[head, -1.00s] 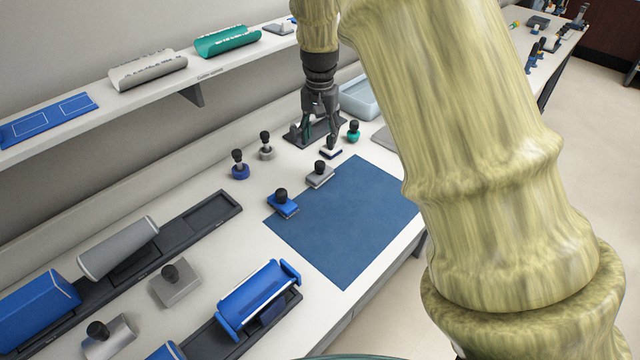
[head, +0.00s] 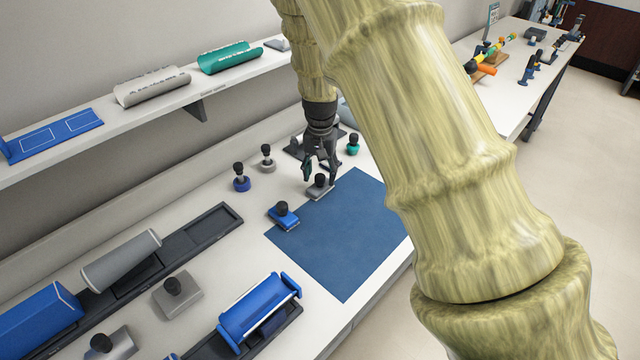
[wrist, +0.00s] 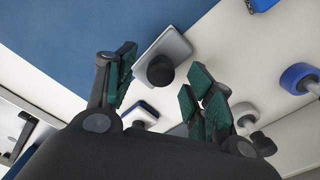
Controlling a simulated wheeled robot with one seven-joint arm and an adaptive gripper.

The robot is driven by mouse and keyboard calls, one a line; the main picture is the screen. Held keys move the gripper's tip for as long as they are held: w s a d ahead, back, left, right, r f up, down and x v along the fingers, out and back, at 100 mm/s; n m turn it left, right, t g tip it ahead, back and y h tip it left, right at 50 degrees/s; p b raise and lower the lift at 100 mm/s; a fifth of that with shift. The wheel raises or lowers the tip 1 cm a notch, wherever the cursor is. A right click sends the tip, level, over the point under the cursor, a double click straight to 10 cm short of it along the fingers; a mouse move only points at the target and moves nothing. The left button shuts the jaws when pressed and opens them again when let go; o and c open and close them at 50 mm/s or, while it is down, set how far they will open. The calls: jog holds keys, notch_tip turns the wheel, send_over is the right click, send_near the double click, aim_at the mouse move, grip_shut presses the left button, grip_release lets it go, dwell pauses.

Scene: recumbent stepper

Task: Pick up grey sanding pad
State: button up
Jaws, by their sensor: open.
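The grey sanding pad (head: 319,192) has a grey base and a round black knob, and rests at the far-left corner of the blue mat (head: 345,240). My gripper (head: 322,178) is open and points down at this pad in the head view. In the wrist view the grey pad (wrist: 165,55) lies just ahead of my open fingers (wrist: 160,90), with its black knob between the two finger pads. I cannot tell whether the fingers touch the knob. Part of the pad's knob is overlapped by my gripper in the head view.
A blue pad (head: 284,216) sits nearby on the mat's left edge. Blue-based (head: 240,178) and grey-based (head: 267,158) knobbed tools stand to the left, and a green one (head: 353,144) behind. A dark tray (head: 200,232) lies left; the mat's middle is clear.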

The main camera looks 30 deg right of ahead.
jog(key=shift+f, duration=1.35)
jog(key=shift+c, duration=0.3)
grip_shut()
jog(key=shift+r, duration=0.75)
notch_tip(320, 180, up, 2)
jog(key=shift+b, duration=0.65)
jog(key=s+a+b, duration=0.1)
jog(key=s+a, duration=0.1)
jog(key=s, duration=0.2)
jog(key=s+a+r+b, duration=0.1)
jog(key=s+a, duration=0.1)
jog(key=s, duration=0.3)
jog(key=s+a+b, duration=0.1)
jog(key=s+a, duration=0.1)
jog(key=s, duration=0.2)
jog(key=shift+s+a+r+b, duration=0.15)
jog(key=shift+s+r+b, duration=0.05)
jog(key=shift+s+b, duration=0.1)
jog(key=shift+s+a+r, duration=0.1)
jog(key=shift+s+a, duration=0.15)
jog(key=shift+s, duration=0.25)
